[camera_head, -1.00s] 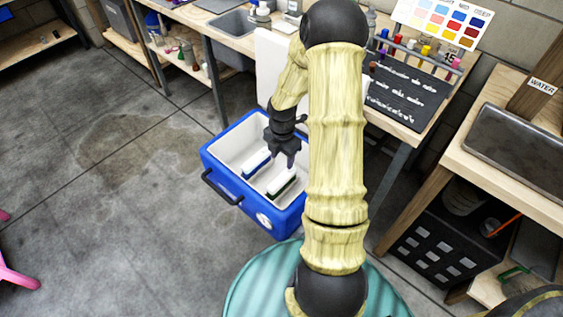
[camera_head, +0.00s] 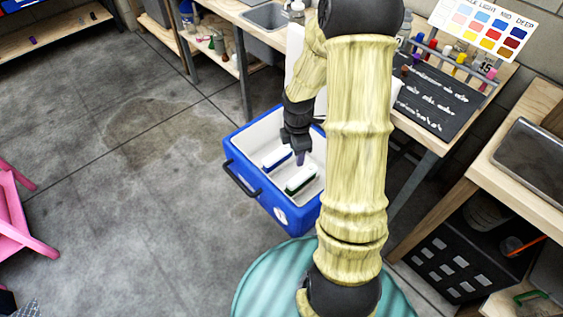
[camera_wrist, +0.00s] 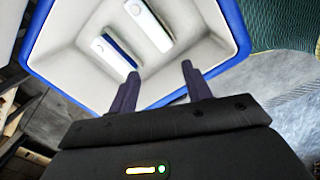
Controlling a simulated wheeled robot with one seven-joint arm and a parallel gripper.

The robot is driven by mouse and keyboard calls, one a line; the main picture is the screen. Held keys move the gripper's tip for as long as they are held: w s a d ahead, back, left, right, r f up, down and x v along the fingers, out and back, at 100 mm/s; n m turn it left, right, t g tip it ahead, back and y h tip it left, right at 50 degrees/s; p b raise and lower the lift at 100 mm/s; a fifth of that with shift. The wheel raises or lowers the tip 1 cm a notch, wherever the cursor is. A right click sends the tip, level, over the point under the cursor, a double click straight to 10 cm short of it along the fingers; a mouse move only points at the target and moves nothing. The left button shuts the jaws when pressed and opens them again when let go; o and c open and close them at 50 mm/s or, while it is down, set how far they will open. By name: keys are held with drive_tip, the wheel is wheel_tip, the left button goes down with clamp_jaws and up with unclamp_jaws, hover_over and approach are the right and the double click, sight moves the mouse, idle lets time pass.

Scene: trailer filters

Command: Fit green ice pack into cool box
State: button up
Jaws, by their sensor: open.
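The cool box (camera_head: 240,148) is blue with a white inside and stands open on the floor, left of my arm. The green ice pack (camera_head: 300,179), with a white top and dark green side, is inside it, on the near side. In the wrist view a white-topped pack (camera_wrist: 148,25) appears to be this one. My gripper (camera_head: 300,158) is above the box opening, close to the green pack. In the wrist view my gripper (camera_wrist: 159,70) has its fingers apart with nothing between them. The contact under the green pack is hidden.
A blue ice pack (camera_head: 277,158) lies beside the green one in the box; its blue side shows in the wrist view (camera_wrist: 114,55). A workbench (camera_head: 230,8) stands behind the box. A pink stool (camera_head: 20,215) is at far left. The floor left of the box is clear.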

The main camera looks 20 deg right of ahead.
drive_tip(key=s+a+r+m+t, duration=0.2)
drive_tip(key=s+a+r+m, duration=0.8)
drive_tip(key=m, duration=0.6)
drive_tip(key=shift+s+r+m, duration=0.2)
drive_tip(key=shift+r+m, duration=0.2)
drive_tip(key=shift+r, duration=0.15)
drive_tip(key=w+p+v, duration=0.2)
drive_tip(key=p+v, duration=0.8)
drive_tip(key=w+r+p+v, duration=0.1)
drive_tip(key=w+p+v, duration=0.1)
drive_tip(key=p+v, duration=0.9)
drive_tip(key=shift+d, duration=0.4)
drive_tip(key=shift+w, duration=0.15)
